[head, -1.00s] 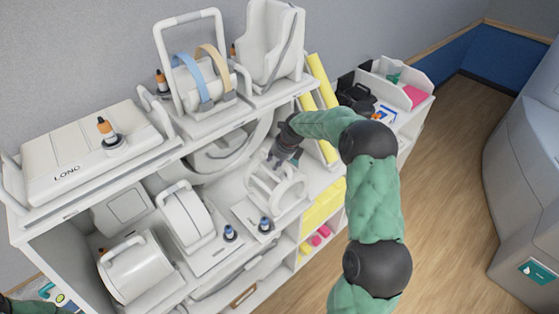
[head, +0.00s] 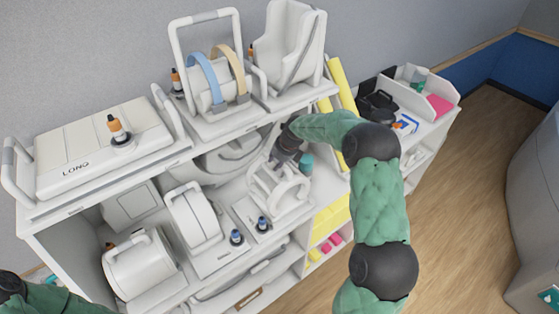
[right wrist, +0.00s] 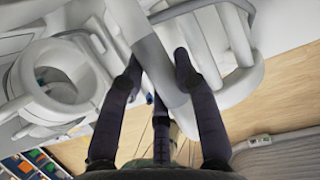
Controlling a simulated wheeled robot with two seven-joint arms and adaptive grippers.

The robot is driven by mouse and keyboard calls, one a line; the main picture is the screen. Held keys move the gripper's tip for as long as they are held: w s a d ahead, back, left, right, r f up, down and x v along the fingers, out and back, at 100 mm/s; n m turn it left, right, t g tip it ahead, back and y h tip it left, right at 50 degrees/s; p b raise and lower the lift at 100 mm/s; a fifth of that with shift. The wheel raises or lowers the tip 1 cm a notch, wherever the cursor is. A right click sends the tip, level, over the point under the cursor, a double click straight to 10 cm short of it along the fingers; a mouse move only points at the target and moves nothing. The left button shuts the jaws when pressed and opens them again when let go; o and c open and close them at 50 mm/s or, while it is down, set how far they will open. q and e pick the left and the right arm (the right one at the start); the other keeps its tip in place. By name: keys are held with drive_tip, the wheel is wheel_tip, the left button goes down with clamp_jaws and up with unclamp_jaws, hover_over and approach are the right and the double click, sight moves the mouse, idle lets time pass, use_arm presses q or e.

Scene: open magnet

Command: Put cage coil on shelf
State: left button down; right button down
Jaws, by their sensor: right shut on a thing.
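The cage coil, a white open frame with rounded bars (head: 280,187), stands on the middle shelf board of the white shelf unit (head: 75,236), at its right part. I cannot tell whether the coil's base touches the board. Part of my left arm shows at the lower left of the head view; its gripper is out of view.
White coils with a blue-capped plug (head: 236,238) stand left of the cage coil. A teal object (head: 306,162) is close behind it at right. Yellow pads (head: 342,88) stand right.

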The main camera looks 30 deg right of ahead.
drive_tip(key=shift+d+r, duration=0.1)
drive_tip(key=shift+d, duration=0.05)
drive_tip(key=shift+w+a, duration=0.1)
drive_tip(key=shift+a, duration=0.15)
drive_tip(key=c, duration=0.9)
unclamp_jaws()
drive_tip(key=shift+a+f, duration=0.15)
drive_tip(key=shift+f, duration=0.05)
drive_tip(key=shift+c, duration=0.2)
drive_tip(key=shift+r, duration=0.15)
drive_tip(key=shift+s+r, duration=0.2)
drive_tip(key=shift+b+v, duration=0.85)
drive_tip(key=shift+v, duration=0.4)
drive_tip(key=s+d+b, duration=0.3)
drive_tip(key=s, duration=0.8)
drive_tip(key=shift+s, duration=0.35)
